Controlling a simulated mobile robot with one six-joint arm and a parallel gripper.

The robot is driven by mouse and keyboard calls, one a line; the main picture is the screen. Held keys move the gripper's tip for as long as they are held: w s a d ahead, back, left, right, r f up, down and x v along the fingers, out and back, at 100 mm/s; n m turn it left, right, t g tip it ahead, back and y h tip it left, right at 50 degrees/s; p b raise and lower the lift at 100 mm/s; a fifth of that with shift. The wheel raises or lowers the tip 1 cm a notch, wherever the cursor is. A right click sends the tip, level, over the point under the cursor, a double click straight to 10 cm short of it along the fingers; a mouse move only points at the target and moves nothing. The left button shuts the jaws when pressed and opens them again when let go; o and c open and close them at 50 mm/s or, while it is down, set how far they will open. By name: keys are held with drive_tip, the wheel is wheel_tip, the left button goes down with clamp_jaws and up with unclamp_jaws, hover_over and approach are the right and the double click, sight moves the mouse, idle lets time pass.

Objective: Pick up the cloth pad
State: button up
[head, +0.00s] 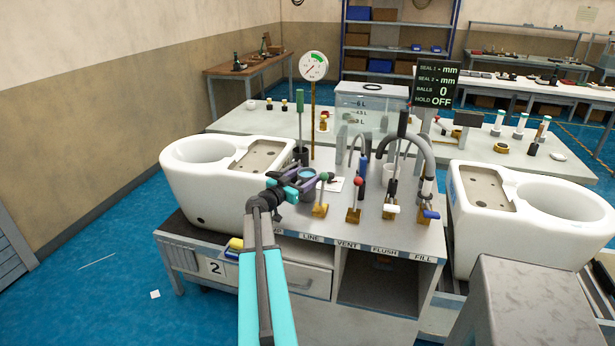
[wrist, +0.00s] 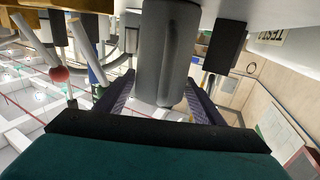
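I cannot pick out the cloth pad with certainty. A flat white piece (head: 336,184) with a dark mark lies on the bench just right of my gripper; I cannot tell if it is cloth or paper. My gripper (head: 302,186) is over the left part of the bench, beside a grey cup (head: 307,172) with a blue top. In the wrist view, which looks upside down, my gripper (wrist: 163,100) has its purple fingers spread, with a grey cylinder (wrist: 167,50) showing between them. Whether they touch it is unclear.
A black holder (head: 301,156) with a green-handled tool stands behind my gripper. Levers with a green knob (head: 324,176) and a red knob (head: 358,181) stand to its right. White toilet bowls (head: 185,190) flank the bench. Yellow and blue items (head: 235,244) sit at its lower left.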

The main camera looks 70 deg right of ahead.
drive_tip(key=shift+r+p, duration=0.25)
drive_tip(key=shift+p, duration=0.2)
drive_tip(key=b+v, duration=0.4)
drive_tip(key=v, duration=0.8)
drive_tip(key=shift+f, duration=0.1)
idle(0.4)
